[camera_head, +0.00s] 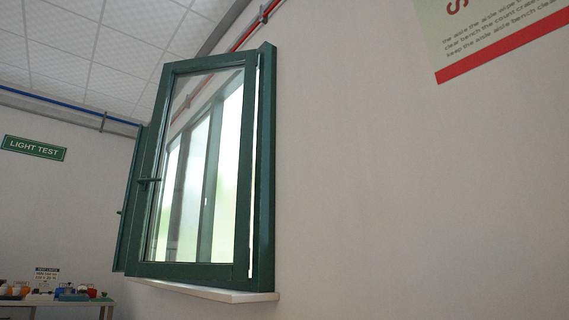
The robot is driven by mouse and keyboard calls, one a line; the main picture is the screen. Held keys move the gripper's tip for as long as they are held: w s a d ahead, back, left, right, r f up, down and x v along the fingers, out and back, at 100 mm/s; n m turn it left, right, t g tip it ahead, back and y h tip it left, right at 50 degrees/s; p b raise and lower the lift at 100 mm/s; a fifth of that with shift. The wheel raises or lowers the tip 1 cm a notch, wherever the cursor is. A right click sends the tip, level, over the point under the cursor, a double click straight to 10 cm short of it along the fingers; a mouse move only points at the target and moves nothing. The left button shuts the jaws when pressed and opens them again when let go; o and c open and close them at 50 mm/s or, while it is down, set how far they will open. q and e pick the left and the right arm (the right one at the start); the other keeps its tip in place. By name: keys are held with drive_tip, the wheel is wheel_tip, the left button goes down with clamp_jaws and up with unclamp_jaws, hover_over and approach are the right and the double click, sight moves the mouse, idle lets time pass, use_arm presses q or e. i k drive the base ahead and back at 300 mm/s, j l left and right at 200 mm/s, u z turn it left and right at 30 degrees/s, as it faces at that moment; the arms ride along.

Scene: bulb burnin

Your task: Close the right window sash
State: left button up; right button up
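The right window sash (246,170) is a green-framed pane that stands swung out from the wall into the room. Its hinge side is on the right, against the green window frame (267,165). A dark handle (149,181) sits on the sash's left stile. Behind it, at the left, part of another green sash (125,225) shows, mostly hidden. Through the glass I see more green uprights and bright daylight. Neither of my grippers shows in this view.
A pale sill (215,291) juts out below the window. The wall (420,190) to the right is bare, with a poster (500,35) above. At the far left a bench (60,303) holds small coloured items under a "LIGHT TEST" sign (34,148).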

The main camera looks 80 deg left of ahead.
sight(138, 264)
drive_tip(key=k+l+u, duration=0.1)
drive_tip(key=u, duration=0.35)
drive_tip(key=k+u, duration=0.4)
drive_tip(key=i+j, duration=0.05)
drive_tip(key=i, duration=0.05)
